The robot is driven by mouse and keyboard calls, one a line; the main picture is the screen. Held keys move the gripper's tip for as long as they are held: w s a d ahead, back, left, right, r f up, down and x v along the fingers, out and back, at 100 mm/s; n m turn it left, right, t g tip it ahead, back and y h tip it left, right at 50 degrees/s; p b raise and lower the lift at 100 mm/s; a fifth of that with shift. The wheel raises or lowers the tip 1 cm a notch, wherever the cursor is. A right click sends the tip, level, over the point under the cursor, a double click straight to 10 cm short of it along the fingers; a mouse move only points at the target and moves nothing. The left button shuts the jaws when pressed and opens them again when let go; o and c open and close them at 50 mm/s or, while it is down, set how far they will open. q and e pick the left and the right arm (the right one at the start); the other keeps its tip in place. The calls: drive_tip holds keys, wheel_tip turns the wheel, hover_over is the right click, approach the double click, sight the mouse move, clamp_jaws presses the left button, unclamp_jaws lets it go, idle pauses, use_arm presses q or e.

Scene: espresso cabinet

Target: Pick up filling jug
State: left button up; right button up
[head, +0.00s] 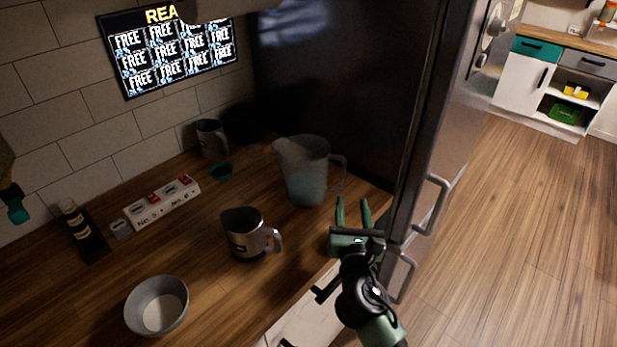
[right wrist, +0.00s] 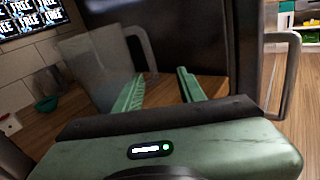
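The filling jug (head: 303,165) is a translucent grey jug with a bluish lower part. It stands upright on the wooden counter near the dark cabinet side, its handle toward the right. In the right wrist view the jug (right wrist: 92,68) is at the left, with its handle (right wrist: 143,48) ahead of the fingers. My right gripper (head: 353,204) is open and empty, just in front of the handle at the counter's right edge; its two green fingers also show in the right wrist view (right wrist: 163,90). Contact with the handle is not visible.
A dark metal pitcher (head: 243,234) stands left of my right gripper. A grey bowl (head: 157,305) is at the front, and another pitcher (head: 211,138) is by the wall. A labelled switch strip (head: 160,204) lies at left. Cabinet handles (head: 432,205) project on the right.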

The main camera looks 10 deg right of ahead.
sight(343, 178)
drive_tip(key=shift+w+a+r+n, duration=0.3)
drive_tip(key=shift+w+n, duration=0.05)
drive_tip(key=shift+n, duration=0.25)
drive_tip(key=shift+w, duration=0.35)
drive_tip(key=x, duration=0.4)
drive_tip(key=p+x, duration=0.1)
drive_tip(key=x, duration=0.2)
drive_tip(key=shift+w+a+r, duration=0.1)
drive_tip(key=shift+a, duration=0.2)
clamp_jaws()
